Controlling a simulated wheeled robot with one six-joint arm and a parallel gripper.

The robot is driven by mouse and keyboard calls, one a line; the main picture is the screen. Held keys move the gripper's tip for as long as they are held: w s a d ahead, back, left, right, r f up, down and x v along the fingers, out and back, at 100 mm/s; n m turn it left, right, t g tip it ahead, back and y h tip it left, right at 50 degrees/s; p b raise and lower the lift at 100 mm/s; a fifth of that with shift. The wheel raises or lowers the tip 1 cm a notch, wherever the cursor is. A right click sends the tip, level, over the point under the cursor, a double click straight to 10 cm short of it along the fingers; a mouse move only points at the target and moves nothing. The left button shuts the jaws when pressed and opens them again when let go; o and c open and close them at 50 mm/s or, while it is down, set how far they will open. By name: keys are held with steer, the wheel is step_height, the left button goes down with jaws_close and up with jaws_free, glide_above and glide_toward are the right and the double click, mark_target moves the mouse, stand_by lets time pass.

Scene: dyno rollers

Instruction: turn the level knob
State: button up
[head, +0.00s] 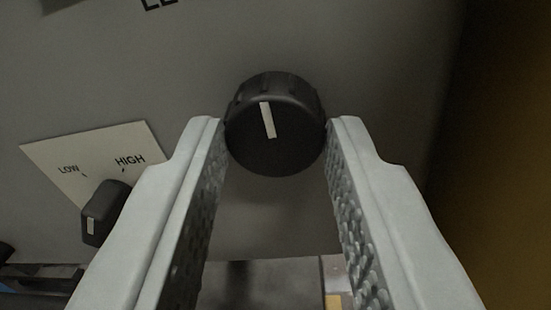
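A round black knob (275,128) with ridged sides and a white pointer line sits on the grey panel in the upper middle of the head view. Its line is near vertical, leaning a little to the left at the top. My gripper (276,132) has one fingertip on each side of this knob, with the fingers apart about its width. The tips look close to or touching its sides; I cannot tell whether they press on it. Part of a dark label is cut off at the top edge, so its word is not readable.
A smaller black knob (105,212) with a white mark sits at the left below a pale plate (92,160) reading LOW and HIGH. The grey panel (400,75) ends at the right beside a brown-yellow surface (505,160). Panel space above the round knob is clear.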

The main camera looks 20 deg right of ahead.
steer(key=shift+c, duration=1.4)
steer(key=shift+n, duration=0.3)
steer(key=n, duration=0.4)
steer(key=shift+n, duration=2.5)
steer(key=o, duration=1)
steer(key=shift+a, duration=0.1)
